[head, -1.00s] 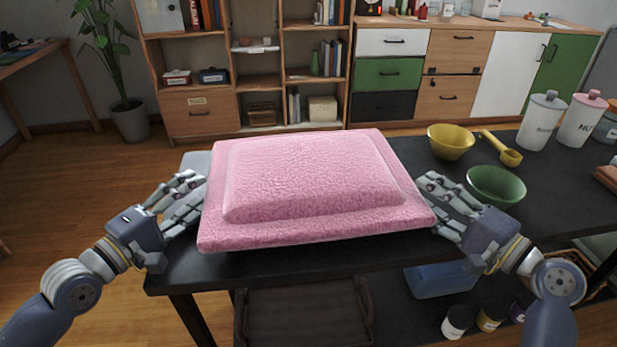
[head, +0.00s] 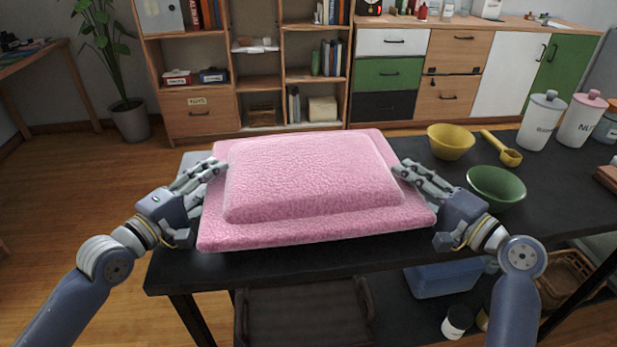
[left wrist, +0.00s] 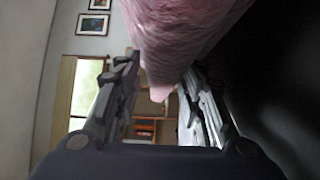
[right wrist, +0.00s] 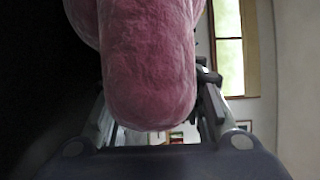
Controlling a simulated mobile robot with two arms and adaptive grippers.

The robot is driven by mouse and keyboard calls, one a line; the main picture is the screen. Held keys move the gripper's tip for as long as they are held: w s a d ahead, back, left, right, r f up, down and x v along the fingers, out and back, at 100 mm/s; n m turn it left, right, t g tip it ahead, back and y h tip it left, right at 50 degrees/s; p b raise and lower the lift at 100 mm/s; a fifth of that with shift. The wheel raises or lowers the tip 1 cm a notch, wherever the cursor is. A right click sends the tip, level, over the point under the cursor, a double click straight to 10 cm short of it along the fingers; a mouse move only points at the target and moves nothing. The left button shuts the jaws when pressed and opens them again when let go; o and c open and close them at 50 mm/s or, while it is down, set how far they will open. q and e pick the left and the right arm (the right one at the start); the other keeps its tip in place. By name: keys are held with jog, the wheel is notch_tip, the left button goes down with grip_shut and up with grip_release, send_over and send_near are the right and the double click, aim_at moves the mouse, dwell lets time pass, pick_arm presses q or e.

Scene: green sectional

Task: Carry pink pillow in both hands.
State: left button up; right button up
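The pink pillow (head: 310,180) lies flat on the black table (head: 300,261), a raised cushion part over a wider flat border. In the left wrist view the pillow (left wrist: 180,35) comes between the spread fingers, close to the right one. In the right wrist view the pillow (right wrist: 150,75) fills much of the space between the spread fingers. Firm contact cannot be told. The lower fingers are hidden in the head view.
A yellow bowl (head: 451,142), a yellow scoop (head: 505,152), a green bowl (head: 496,187) and white canisters (head: 541,120) stand on the table to the right. Shelves (head: 245,70) and cabinets are behind. A blue bin (head: 440,280) is below.

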pick_arm(q)
grip_shut()
pick_arm(e)
grip_shut()
pick_arm(q)
jog(key=shift+r, duration=0.2)
pick_arm(e)
jog(key=shift+r, duration=0.15)
